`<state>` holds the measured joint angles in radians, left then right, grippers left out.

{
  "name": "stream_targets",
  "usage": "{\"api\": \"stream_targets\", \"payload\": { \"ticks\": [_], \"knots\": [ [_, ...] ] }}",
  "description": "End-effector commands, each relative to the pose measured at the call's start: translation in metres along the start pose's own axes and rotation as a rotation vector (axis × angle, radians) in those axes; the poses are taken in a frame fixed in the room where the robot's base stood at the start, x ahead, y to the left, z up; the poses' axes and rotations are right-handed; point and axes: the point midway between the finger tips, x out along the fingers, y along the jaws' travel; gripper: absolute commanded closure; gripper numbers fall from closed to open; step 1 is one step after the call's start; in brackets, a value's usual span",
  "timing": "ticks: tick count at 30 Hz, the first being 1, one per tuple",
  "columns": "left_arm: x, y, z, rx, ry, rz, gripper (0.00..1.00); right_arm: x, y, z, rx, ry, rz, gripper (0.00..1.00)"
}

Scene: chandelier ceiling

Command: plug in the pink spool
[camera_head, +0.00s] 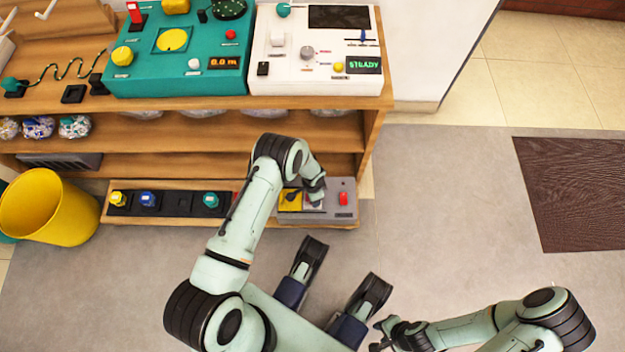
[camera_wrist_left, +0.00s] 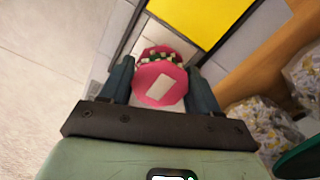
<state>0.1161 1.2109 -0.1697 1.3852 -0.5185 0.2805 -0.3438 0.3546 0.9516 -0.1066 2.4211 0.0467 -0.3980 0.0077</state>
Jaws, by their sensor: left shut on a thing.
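The pink spool (camera_wrist_left: 160,82) is between the two fingers of my left gripper (camera_wrist_left: 160,88) in the left wrist view. Its round pink end with a pale rectangle faces the camera, and a dark and white patterned band shows behind it. The spool is close over a light grey surface beside a yellow panel (camera_wrist_left: 190,15); I cannot tell whether it touches or sits in anything. In the head view, my left arm reaches down to a grey box with a yellow panel (camera_head: 290,201) and hides the spool. My right gripper (camera_head: 382,336) is at the lower middle, open and empty.
A low tray (camera_head: 180,213) left of the grey box holds yellow, blue and teal spools. A red switch (camera_head: 343,198) is on the box's right. Teal and white consoles (camera_head: 320,75) stand on the shelf above. A yellow bin (camera_head: 45,208) is at left.

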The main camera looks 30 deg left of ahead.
Motion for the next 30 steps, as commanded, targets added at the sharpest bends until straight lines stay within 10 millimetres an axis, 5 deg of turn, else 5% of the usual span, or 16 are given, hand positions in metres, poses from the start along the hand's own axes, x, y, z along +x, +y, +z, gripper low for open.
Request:
{"api": "stream_targets", "payload": {
  "ticks": [24, 25, 27, 30],
  "knots": [
    [0.008, -0.0001, -0.0001, 0.0, 0.0, 0.0, 0.72, 0.0, 0.0, 0.0, 0.0, 0.0, 0.0, 0.62],
    [0.008, 0.0, 0.0, 0.0, 0.0, 0.0, 0.32, 0.0, 0.0, 0.0, 0.0, 0.0, 0.0, 0.62],
    [0.008, 0.0, 0.0, 0.0, 0.0, 0.0, 0.09, 0.0, 0.0, 0.0, 0.0, 0.0, 0.0, 0.62],
    [0.008, 0.0, 0.0, 0.0, 0.0, 0.0, 0.09, 0.0, 0.0, 0.0, 0.0, 0.0, 0.0, 0.62]
  ]
}}
